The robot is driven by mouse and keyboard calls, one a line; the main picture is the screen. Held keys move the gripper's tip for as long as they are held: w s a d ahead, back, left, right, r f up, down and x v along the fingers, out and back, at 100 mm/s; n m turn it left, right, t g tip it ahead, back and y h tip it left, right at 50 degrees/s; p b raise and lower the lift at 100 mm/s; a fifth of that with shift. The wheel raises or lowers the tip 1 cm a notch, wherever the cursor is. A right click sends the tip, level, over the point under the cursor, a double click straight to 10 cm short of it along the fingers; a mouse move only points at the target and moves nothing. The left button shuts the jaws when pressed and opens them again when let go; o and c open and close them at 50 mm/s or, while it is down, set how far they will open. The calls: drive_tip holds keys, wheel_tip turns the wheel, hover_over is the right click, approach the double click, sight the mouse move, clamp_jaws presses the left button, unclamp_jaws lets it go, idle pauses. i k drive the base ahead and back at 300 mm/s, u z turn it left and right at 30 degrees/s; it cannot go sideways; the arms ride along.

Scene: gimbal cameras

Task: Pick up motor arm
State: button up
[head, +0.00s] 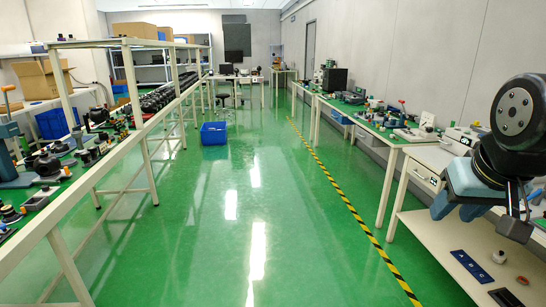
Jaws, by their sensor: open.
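My arm hangs folded at the right edge of the head view. My gripper (462,192), with blue-grey fingers, is at its lower end, in front of the right-hand bench. It is seen from behind at an angle, and nothing shows held in it. I cannot single out a motor arm for sure. Many small black parts (92,152) lie on the long left bench (125,150), far from my gripper, and some could be motor parts. They are too small to tell apart.
A clear green floor aisle (230,200) runs ahead, with a yellow-black stripe (345,195) along its right side. A blue crate (213,133) stands on the floor beside the left bench. The right benches (400,140) hold tools and boxes. Desks with a monitor stand at the back.

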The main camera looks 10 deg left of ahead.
sight(93, 151)
drive_tip(key=i, duration=2.3)
drive_tip(key=u, duration=0.8)
drive_tip(key=i, duration=0.9)
drive_tip(key=u, duration=1.15)
drive_tip(key=i, duration=0.8)
drive_tip(key=u, duration=0.45)
drive_tip(key=k, duration=0.7)
drive_tip(key=u, duration=0.25)
drive_tip(key=i, duration=0.5)
drive_tip(key=z, duration=0.05)
